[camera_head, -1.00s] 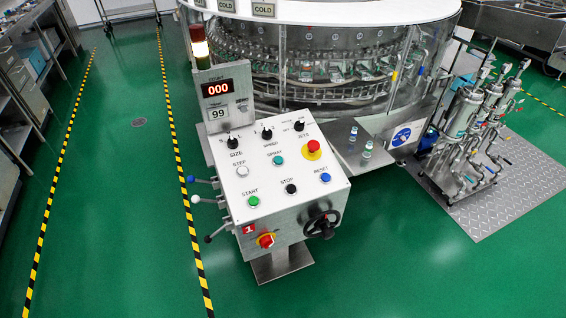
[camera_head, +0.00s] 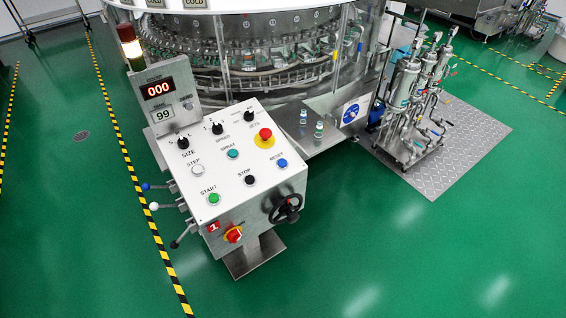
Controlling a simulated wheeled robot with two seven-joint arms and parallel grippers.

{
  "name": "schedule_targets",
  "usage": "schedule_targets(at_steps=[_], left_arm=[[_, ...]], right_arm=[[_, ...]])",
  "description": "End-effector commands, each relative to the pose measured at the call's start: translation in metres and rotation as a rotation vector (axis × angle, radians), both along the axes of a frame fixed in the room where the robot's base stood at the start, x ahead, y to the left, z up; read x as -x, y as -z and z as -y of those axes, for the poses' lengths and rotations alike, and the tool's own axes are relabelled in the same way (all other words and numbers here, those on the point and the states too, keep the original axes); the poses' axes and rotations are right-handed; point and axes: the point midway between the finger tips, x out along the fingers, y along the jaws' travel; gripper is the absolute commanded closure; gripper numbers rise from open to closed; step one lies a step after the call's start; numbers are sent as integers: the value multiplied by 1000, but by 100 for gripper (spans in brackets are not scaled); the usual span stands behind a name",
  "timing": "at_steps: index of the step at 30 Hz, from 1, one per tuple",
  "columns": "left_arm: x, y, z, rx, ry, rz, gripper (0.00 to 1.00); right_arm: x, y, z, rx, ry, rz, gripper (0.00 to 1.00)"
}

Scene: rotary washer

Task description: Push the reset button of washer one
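The control box (camera_head: 218,170) of washer one has a white sloped top and a red "1" plate (camera_head: 213,227) on its front. The blue reset button (camera_head: 282,163) is at the right of the box's lower button row, under the label RESET. In the same row are the black stop button (camera_head: 250,180) and the green start button (camera_head: 214,198). A red emergency knob (camera_head: 265,134) on a yellow base is above the reset button. Neither of my grippers is in view.
A black handwheel (camera_head: 286,208) and a red-yellow switch (camera_head: 233,235) stick out from the box's front. Levers with ball ends (camera_head: 154,206) stick out at its left. The round washer (camera_head: 260,60) stands behind. Green floor (camera_head: 430,250) is clear at front and right.

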Motion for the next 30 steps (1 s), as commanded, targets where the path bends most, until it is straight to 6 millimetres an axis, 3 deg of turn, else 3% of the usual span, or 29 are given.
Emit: schedule_targets(at_steps=[1,7,30], left_arm=[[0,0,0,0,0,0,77],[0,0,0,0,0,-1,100],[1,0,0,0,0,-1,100]], right_arm=[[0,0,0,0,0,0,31],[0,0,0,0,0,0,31],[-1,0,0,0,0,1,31]])
